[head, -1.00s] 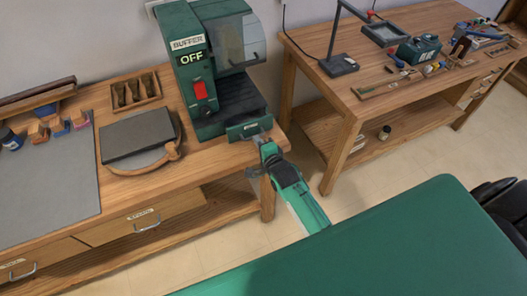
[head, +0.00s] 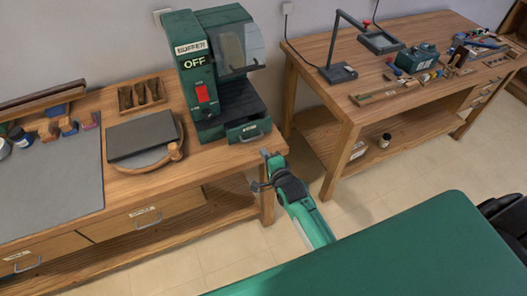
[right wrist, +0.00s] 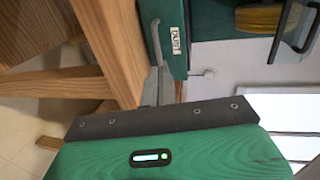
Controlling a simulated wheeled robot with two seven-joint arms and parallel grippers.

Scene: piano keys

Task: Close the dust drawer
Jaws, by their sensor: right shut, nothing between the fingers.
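The dust drawer (head: 248,132) is at the foot of the green buffer (head: 212,80), at the front right of the left bench. Its green front, with a metal handle, appears to stand out a little from the buffer's base; the exact gap is hard to tell. In the right wrist view the drawer front (right wrist: 172,62) carries a DUST label. My right gripper (head: 266,158) is shut and empty, just in front of and below the drawer. Its fingertips also show in the right wrist view (right wrist: 161,76), close to the drawer front; contact is unclear. My left gripper is out of view.
The left bench (head: 215,160) holds a round board with a dark slab (head: 140,138) and a wooden rack (head: 141,93). Its edge lies close to my right gripper. A second bench (head: 345,110) with tools stands to the right, with open floor between.

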